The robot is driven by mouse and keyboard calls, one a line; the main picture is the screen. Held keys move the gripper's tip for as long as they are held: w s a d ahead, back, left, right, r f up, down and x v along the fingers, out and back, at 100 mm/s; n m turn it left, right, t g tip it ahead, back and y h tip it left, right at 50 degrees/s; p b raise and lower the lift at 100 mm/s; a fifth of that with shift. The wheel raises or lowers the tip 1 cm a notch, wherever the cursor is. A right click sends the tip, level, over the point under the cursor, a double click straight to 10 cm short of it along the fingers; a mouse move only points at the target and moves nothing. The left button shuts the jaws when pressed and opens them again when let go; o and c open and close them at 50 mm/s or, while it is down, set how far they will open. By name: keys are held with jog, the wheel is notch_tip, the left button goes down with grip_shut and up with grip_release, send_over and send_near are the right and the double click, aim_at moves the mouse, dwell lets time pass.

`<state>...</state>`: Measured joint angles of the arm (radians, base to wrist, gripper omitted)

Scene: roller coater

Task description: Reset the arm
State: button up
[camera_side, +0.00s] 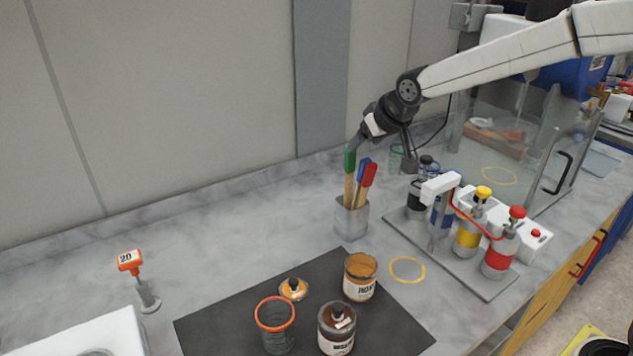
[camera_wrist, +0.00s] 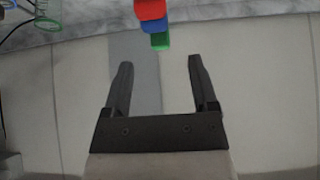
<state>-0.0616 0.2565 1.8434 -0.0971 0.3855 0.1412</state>
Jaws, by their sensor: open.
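My gripper (camera_wrist: 157,75) shows in the wrist view with its two dark fingers apart and nothing between them. In the side view my gripper (camera_side: 357,143) is high at the back, close to the tops of the coloured-handled tools in a clear holder (camera_side: 351,222). The tools have a green handle (camera_side: 349,162), a blue handle (camera_side: 363,168) and a red handle (camera_side: 369,175). In the wrist view the red, blue and green ends (camera_wrist: 158,24) show beyond the fingertips. In the side view I cannot tell whether a finger touches the green handle.
A dark mat (camera_side: 225,318) holds an orange-rimmed beaker (camera_side: 276,325), an open amber jar (camera_side: 360,277), a brown jar (camera_side: 337,328) and a lid (camera_side: 293,289). A rack of bottles (camera_side: 467,237) stands right. A glass enclosure (camera_side: 540,150) is behind. The left counter is mostly clear.

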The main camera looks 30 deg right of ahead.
jog(key=s+a+f+m+g+y, duration=0.1)
jog(key=a+m+g+y, duration=0.15)
jog(key=a, duration=0.45)
jog(key=s+d+f, duration=0.3)
jog(key=s+f, duration=0.1)
jog(key=s, duration=0.3)
jog(key=s+d+f+n+g+h, duration=0.1)
jog(key=s+d+f, duration=0.2)
jog(key=s, duration=0.5)
jog(key=s+d+f+n+g+h, duration=0.1)
jog(key=s+d+f, duration=0.2)
jog(key=s+f, duration=0.2)
jog(key=s, duration=0.3)
jog(key=shift+s+d+f, duration=0.25)
jog(key=shift+d+f, duration=0.05)
jog(key=shift+f, duration=0.1)
